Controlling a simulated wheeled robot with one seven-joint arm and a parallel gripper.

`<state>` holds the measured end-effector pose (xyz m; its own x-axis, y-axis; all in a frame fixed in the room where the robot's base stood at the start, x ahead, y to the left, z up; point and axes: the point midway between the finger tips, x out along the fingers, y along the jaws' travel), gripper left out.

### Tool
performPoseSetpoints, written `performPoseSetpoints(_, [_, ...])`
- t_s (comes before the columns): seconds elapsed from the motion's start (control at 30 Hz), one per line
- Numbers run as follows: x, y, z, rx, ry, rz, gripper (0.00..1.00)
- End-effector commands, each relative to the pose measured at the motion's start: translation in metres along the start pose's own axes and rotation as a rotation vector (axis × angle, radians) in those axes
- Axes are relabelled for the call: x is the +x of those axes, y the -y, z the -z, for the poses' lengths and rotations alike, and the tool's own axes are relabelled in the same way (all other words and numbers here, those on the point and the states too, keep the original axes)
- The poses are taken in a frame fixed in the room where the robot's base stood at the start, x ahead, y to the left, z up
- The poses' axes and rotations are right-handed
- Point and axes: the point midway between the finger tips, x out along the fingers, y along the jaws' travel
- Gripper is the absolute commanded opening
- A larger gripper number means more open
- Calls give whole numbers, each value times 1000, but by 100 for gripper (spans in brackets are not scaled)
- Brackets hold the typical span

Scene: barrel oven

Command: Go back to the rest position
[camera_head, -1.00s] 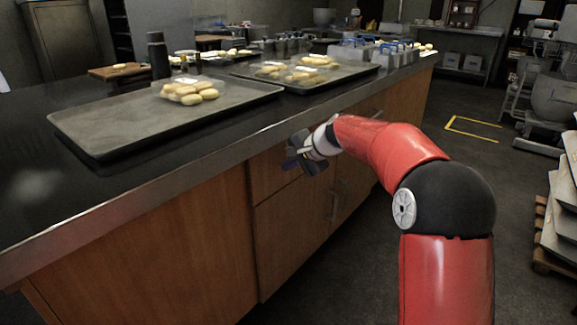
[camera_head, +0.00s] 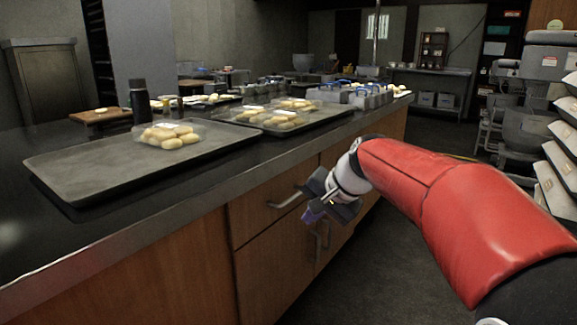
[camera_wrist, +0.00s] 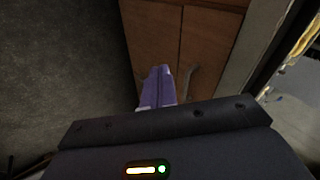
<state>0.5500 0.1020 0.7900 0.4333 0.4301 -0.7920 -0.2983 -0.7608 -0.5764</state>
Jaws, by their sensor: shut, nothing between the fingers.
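My gripper (camera_head: 314,215) hangs in front of the wooden counter's drawers, below the level of the worktop. In the wrist view its purple fingers (camera_wrist: 159,88) are together with nothing between them. It is apart from the counter front as far as the head view shows. My red arm reaches in from the right of the head view.
The counter's dark worktop (camera_head: 90,237) bears a near tray (camera_head: 75,172) with pale rolls (camera_head: 170,134) and a farther tray (camera_head: 325,116) with more. Drawer handles (camera_head: 285,199) stick out near my gripper. Stacked trays (camera_head: 553,188) stand at the right. The floor (camera_head: 360,285) beside the counter is clear.

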Motion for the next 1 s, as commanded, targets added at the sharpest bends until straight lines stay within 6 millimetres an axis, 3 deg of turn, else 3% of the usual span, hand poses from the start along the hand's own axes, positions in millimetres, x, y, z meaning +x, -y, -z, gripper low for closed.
performPoseSetpoints(0.03, [-17,-15,-23,-57,-22,-44,0])
performPoseSetpoints(0.23, [-63,-89,-99,-267,-85,-217,0])
performPoseSetpoints(0.4, [-83,-155,-157,-424,-111,-340,0])
performPoseSetpoints(0.5, [-87,-185,-181,-491,-118,-388,0])
performPoseSetpoints(0.7, [-88,-213,-202,-555,-119,-434,0])
performPoseSetpoints(1.0, [-88,-214,-202,-557,-118,-435,0])
